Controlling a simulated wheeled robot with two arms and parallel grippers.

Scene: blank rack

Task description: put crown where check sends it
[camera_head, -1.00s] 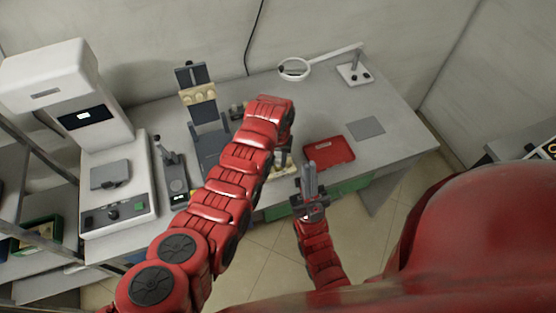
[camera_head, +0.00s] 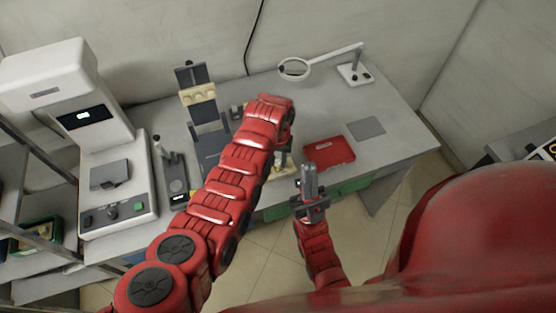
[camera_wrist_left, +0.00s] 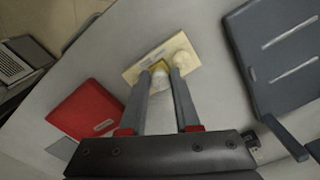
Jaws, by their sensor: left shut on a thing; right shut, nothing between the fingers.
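In the left wrist view my left gripper (camera_wrist_left: 161,72) is shut on a small pale piece with a yellowish part, which I take to be the crown (camera_wrist_left: 160,69). It is at a cream block (camera_wrist_left: 137,71); I cannot tell whether the piece is clear of the block. A round whitish knob (camera_wrist_left: 184,58) stands on the block to the right of the fingertips. In the head view my left arm hides most of this spot, and the block's edge (camera_head: 291,161) shows beside the gripper. My right gripper (camera_head: 309,170) is shut and empty, in front of the table.
A red case (camera_head: 329,152) and a grey mat (camera_head: 366,128) lie to the right on the table (camera_head: 385,95). A magnifier (camera_head: 294,69) stands behind. A dark stand with a cream bar (camera_head: 198,94), a small device (camera_head: 177,180) and a large white machine (camera_head: 60,75) are left.

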